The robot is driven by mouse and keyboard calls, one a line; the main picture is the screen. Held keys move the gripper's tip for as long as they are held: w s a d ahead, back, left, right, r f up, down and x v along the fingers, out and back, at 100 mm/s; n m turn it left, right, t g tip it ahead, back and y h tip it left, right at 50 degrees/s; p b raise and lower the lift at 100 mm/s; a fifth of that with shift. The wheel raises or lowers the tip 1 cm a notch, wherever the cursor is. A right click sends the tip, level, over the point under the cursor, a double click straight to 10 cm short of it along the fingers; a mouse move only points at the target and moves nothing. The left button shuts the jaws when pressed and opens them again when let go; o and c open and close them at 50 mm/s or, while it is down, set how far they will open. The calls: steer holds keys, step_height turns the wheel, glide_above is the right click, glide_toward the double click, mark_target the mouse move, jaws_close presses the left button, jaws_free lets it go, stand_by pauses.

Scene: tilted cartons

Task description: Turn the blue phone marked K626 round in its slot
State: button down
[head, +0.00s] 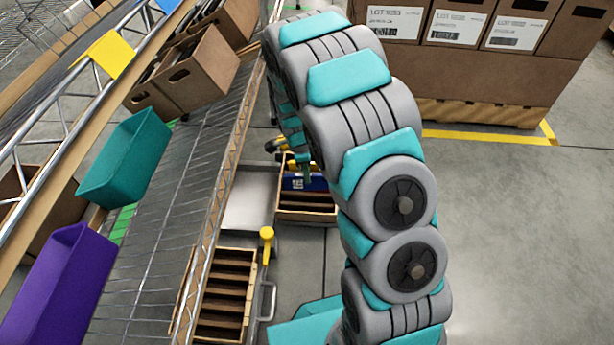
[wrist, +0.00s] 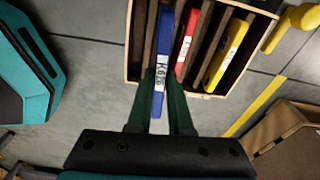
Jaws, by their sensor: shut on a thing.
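The blue phone marked K626 (wrist: 165,38) is between the two green fingers of my gripper (wrist: 160,82) in the wrist view. Its white label reads along its edge, beside the fingertips. The phone lies over a slot of a wooden slotted box (wrist: 133,45), and its near end reaches past the box's edge. My gripper is shut on it. In the head view, a blue face with a small white mark (head: 315,184) shows at the box (head: 307,214), below my gripper, which is mostly hidden by my arm. How deep the phone sits in the slot I cannot tell.
A red phone (wrist: 187,42) and a yellow one (wrist: 228,52) stand in neighbouring slots. A yellow knob (wrist: 300,17) is right of the box. A second slotted box (head: 225,300) and a wire rack with teal (head: 125,158) and purple (head: 55,285) bins are at left.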

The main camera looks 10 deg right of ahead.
mark_target(307, 190)
steer(key=shift+s+f+m, duration=0.15)
steer(key=shift+f+m, duration=0.3)
steer(key=shift+m, duration=0.15)
steer(key=shift+f, duration=1.45)
steer(key=shift+f+b, duration=0.9)
steer(key=shift+f, duration=1.45)
steer(key=shift+f, duration=0.25)
steer(key=c, duration=0.8)
jaws_free()
steer(key=shift+o, duration=0.2)
steer(key=shift+r, duration=0.1)
steer(key=r, duration=0.5)
steer(key=a+r, duration=0.1)
steer(key=r, duration=0.1)
steer(key=shift+w+r, duration=0.15)
steer(key=shift+w, duration=0.05)
steer(key=shift+r, duration=0.15)
